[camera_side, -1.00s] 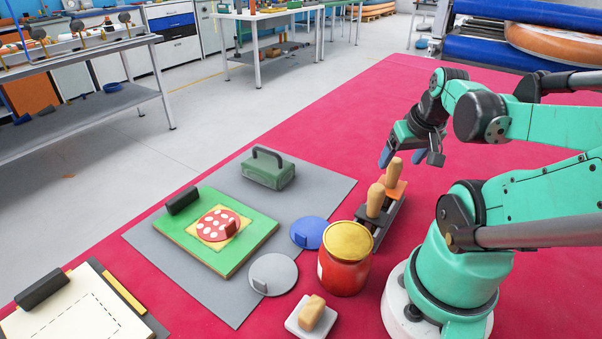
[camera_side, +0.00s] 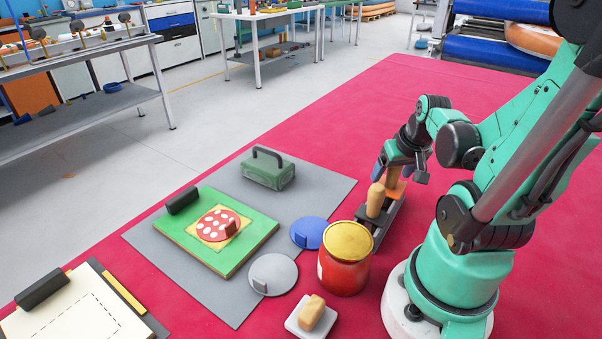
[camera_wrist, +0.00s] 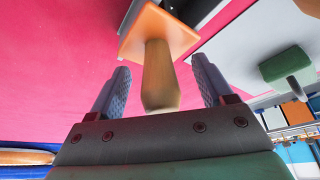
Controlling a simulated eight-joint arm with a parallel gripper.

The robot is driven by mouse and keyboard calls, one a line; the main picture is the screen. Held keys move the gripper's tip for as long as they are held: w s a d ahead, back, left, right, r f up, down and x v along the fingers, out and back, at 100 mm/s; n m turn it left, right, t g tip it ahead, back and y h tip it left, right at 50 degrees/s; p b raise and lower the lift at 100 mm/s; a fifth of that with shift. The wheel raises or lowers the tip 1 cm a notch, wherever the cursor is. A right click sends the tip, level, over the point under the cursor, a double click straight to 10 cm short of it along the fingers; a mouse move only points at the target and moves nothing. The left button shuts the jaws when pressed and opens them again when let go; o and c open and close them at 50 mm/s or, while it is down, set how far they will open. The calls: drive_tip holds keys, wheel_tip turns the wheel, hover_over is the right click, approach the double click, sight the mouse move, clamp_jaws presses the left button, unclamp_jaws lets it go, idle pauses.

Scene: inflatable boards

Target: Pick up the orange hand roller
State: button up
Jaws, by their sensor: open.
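The orange hand roller shows an orange block (camera_side: 396,188) and an upright wooden handle (camera_side: 393,174) in the side view. It stands at the far end of a dark rack (camera_side: 388,221). My gripper (camera_side: 397,176) is over it, with fingers around the handle's upper part. In the wrist view the wooden handle (camera_wrist: 159,78) lies between the two open fingers, with a gap on each side. The orange block (camera_wrist: 158,30) is beyond the fingertips. The far finger is partly hidden in the side view.
A second wooden handle (camera_side: 375,201) stands close by in the same rack. A red jar with a gold lid (camera_side: 345,262) is in front. A blue disc (camera_side: 309,233), grey disc (camera_side: 274,274) and green board (camera_side: 197,252) lie left. The red mat behind is clear.

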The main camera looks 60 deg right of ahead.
clamp_jaws()
drive_tip(key=shift+r, duration=0.15)
wheel_tip(320, 180, up, 20)
idle(1.0)
